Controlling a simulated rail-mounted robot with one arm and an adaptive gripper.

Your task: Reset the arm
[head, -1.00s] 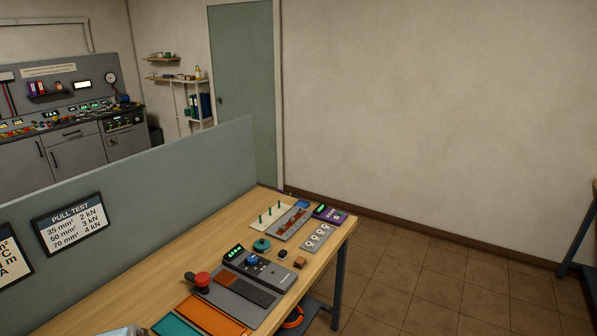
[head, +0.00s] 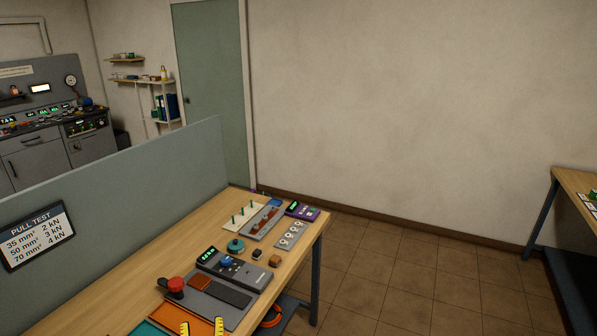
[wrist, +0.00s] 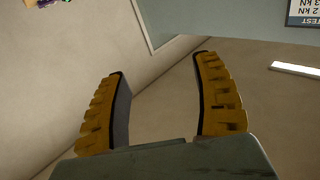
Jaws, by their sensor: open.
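My gripper (wrist: 163,85) is open and empty in the wrist view, its two yellow ribbed fingers spread apart with bare wall behind them. In the head view, the yellow tips of my gripper (head: 202,327) just enter at the bottom edge, over the near part of the wooden bench (head: 125,278). The rest of my arm is out of the head view.
The bench holds a red mushroom button (head: 175,285), a grey device with a display (head: 235,268), an orange tray (head: 195,312) and a purple meter (head: 303,211). A grey-green partition (head: 120,190) stands behind it. Tiled floor (head: 400,275) lies open right of the bench.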

